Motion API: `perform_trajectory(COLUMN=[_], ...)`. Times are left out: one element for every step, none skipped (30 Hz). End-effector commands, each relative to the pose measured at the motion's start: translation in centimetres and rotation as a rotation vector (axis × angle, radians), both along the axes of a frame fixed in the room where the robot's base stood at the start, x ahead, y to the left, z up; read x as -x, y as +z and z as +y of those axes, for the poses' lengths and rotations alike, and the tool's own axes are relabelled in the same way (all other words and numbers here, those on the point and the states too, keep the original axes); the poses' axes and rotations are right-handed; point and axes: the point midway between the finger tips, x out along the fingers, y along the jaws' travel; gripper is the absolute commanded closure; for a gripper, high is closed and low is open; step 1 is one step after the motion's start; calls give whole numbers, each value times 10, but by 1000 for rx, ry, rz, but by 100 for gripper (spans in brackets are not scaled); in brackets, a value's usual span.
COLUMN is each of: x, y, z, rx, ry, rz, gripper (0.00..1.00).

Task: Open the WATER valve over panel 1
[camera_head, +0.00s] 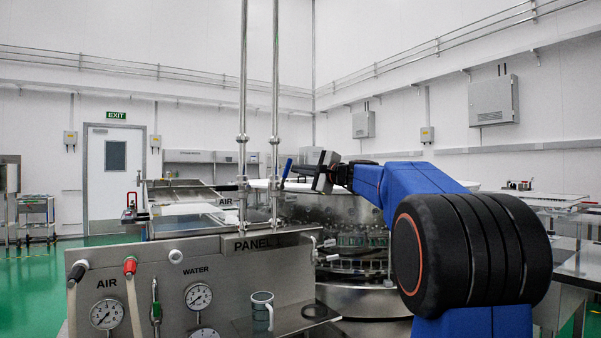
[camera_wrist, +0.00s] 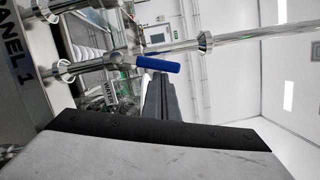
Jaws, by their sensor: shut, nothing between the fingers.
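The WATER valve's blue lever (camera_head: 287,169) stands tilted upward beside the right of two vertical steel pipes (camera_head: 275,100) above the PANEL 1 board. My gripper (camera_head: 318,172) is shut and empty, just to the right of the lever. In the wrist view, its dark fingers (camera_wrist: 157,88) end close to the lever's free end. I cannot tell whether they touch it.
The AIR pipe (camera_head: 242,90) stands left of the water pipe. The PANEL 1 board (camera_head: 215,270) carries gauges, hoses and a grey mug (camera_head: 262,308). A round steel washer (camera_head: 350,225) stands behind my gripper. Open green floor (camera_head: 40,290) shows at left.

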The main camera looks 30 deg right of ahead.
Motion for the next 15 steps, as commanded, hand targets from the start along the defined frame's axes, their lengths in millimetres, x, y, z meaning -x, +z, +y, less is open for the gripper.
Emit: perform_trajectory(x=[0, 0, 0, 1, 1, 1, 1, 1, 1, 1, 1, 1, 1, 1, 1], y=[4, 6, 8, 10, 11, 12, 13, 14, 14, 15, 15, 15, 15, 15, 15], z=[4, 6, 9, 11, 13, 16, 18, 20, 21, 23, 23, 24, 24, 24, 24], rx=[44, 78, 124, 160, 193, 236, 263, 288, 316, 331, 345, 357, 361, 365, 365], ry=[1, 2, 2, 1, 2, 1, 1, 1, 1, 1, 1, 1, 1, 1, 1], rz=[-4, -4, -6, -8, -8, -9, -10, -11, -12, -13, -13, -13, -13, -13, -13], gripper=[100, 100, 100, 100, 100, 100, 100, 100, 100, 100, 100, 100, 100, 100, 100])
